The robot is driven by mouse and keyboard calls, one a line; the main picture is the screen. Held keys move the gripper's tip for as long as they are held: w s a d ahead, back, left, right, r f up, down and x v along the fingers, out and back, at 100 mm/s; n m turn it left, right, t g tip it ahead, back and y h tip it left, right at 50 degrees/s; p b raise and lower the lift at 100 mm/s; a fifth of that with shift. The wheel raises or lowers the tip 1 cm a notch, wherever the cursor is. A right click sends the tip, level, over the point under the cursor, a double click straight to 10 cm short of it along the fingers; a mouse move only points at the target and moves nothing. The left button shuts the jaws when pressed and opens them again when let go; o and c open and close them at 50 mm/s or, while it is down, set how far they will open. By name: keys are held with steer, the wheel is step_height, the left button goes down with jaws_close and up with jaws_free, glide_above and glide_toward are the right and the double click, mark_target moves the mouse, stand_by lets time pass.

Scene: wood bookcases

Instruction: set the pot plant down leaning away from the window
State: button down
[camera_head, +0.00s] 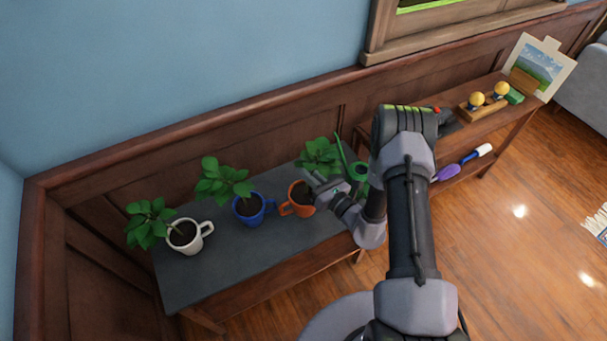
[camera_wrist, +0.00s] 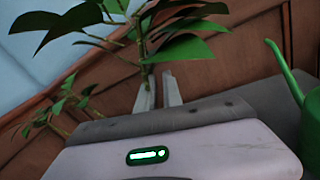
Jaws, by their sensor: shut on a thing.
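An orange mug (camera_head: 298,206) holds a leafy green plant (camera_head: 321,152) whose foliage leans right, toward the window (camera_head: 418,8). My gripper (camera_head: 316,184) is at the right side of this mug, shut on the potted plant. In the wrist view the fingers (camera_wrist: 159,93) stand close together in front of the stem and leaves (camera_wrist: 135,25); the exact contact is hidden. The mug's handle points left. I cannot tell whether its base touches the bench. A blue mug plant (camera_head: 250,212) and a white mug plant (camera_head: 186,240) stand further left, their foliage leaning left.
The plants are on a dark-topped bench (camera_head: 245,268) against the wood panelling. A green watering can (camera_head: 357,172) stands just right of my gripper, partly behind my arm. A shelf (camera_head: 520,110) to the right carries yellow-knobbed blocks and a painting. The bench's front strip is clear.

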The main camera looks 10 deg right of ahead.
steer(key=shift+w+f+b, duration=0.65)
steer(key=shift+w+f, duration=0.1)
steer(key=shift+f, duration=0.2)
steer(key=shift+w+f+b, duration=0.6)
steer(key=shift+w+f, duration=0.1)
steer(key=shift+f, duration=0.4)
steer(key=c, duration=1.5)
jaws_free()
